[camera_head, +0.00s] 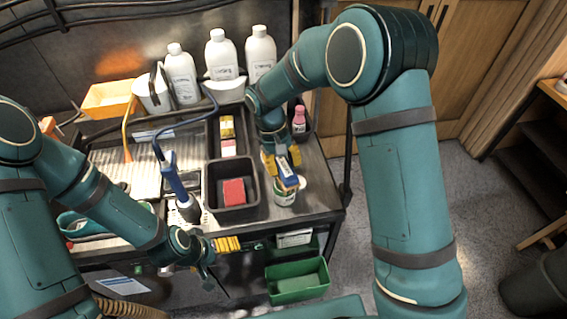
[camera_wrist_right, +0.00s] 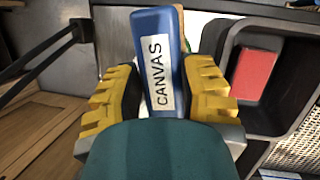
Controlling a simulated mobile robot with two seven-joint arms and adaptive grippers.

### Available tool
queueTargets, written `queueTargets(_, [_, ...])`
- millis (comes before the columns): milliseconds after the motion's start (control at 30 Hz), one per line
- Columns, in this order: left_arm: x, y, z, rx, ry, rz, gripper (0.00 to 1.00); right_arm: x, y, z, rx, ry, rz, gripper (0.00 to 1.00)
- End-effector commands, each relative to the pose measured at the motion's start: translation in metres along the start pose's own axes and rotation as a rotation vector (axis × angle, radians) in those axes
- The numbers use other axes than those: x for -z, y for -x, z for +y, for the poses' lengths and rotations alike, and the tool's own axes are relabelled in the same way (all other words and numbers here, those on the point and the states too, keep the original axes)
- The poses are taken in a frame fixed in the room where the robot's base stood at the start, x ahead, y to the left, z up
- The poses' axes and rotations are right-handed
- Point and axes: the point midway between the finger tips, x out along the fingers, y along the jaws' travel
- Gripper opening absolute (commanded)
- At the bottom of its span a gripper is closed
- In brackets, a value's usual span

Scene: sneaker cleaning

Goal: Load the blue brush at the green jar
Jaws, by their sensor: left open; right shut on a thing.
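My right gripper (camera_head: 281,160) is shut on the blue brush (camera_head: 287,174), whose white label reads CANVAS in the right wrist view (camera_wrist_right: 158,62). The brush is tilted, between the yellow fingers (camera_wrist_right: 160,100). The jar with a green-marked label (camera_head: 284,197) stands on the right part of the bench top, directly below the brush in the head view. I cannot tell whether brush and jar touch. The brush's lower end and the jar's opening are mostly hidden. My left gripper (camera_head: 228,245) is open and empty at the bench's front edge.
A black bin with a red block (camera_head: 234,191) is left of the jar. A pink bottle (camera_head: 299,119) stands behind it. Several white bottles (camera_head: 221,56) line the back. A blue-handled tool (camera_head: 172,176) rises near the left arm. A green bin (camera_head: 298,281) hangs below the front edge.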

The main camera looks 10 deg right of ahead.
Motion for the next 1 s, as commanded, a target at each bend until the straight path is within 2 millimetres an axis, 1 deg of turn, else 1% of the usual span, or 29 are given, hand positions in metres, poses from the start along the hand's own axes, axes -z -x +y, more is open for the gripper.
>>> queueTargets(1000, [-0.0007, -0.0059, -0.0023, 0.000, 0.000, 0.000, 1.00, 0.0030, -0.0094, -0.0011, 0.000, 0.000, 0.000, 0.07])
